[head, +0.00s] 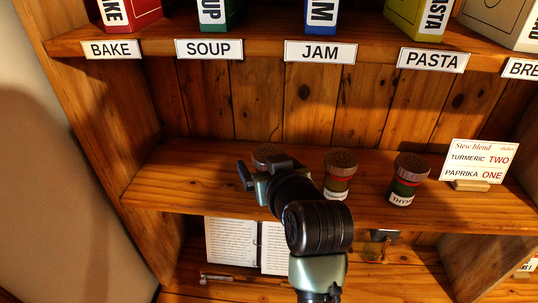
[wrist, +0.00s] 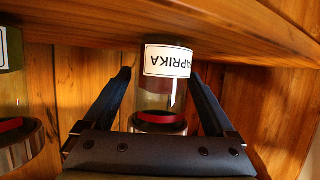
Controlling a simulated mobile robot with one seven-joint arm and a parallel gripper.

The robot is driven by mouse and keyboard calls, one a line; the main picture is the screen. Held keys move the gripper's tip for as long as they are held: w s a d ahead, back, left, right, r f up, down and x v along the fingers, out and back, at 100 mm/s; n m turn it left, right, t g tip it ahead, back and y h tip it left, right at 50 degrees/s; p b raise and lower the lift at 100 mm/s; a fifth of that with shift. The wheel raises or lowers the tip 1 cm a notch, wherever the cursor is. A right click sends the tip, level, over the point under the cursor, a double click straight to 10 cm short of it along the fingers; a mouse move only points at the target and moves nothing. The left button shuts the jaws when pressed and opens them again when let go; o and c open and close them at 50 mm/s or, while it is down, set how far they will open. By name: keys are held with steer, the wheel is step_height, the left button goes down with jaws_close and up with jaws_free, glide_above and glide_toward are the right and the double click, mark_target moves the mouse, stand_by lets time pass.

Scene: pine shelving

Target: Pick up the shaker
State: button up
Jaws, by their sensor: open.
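Three spice shakers stand upright on the middle shelf. The left one (head: 268,155) is mostly hidden behind my gripper (head: 260,172) in the head view. In the wrist view, which is upside down, a glass shaker labelled PAPRIKA (wrist: 162,98) stands between the two spread fingers of my gripper (wrist: 160,76), with gaps on both sides. A middle shaker (head: 338,170), its label too small to read surely, and a THYME shaker (head: 407,180) stand to the right. Part of a neighbouring shaker (wrist: 14,100) shows at the wrist view's left edge.
A card (head: 479,162) reading "Stew blend, turmeric two, paprika one" stands at the right of the middle shelf (head: 170,185). Labelled boxes stand on the upper shelf (head: 255,47). An open book (head: 232,243) is below. The shelf left of the shakers is clear.

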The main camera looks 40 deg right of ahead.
jaws_close()
stand_by(0.5)
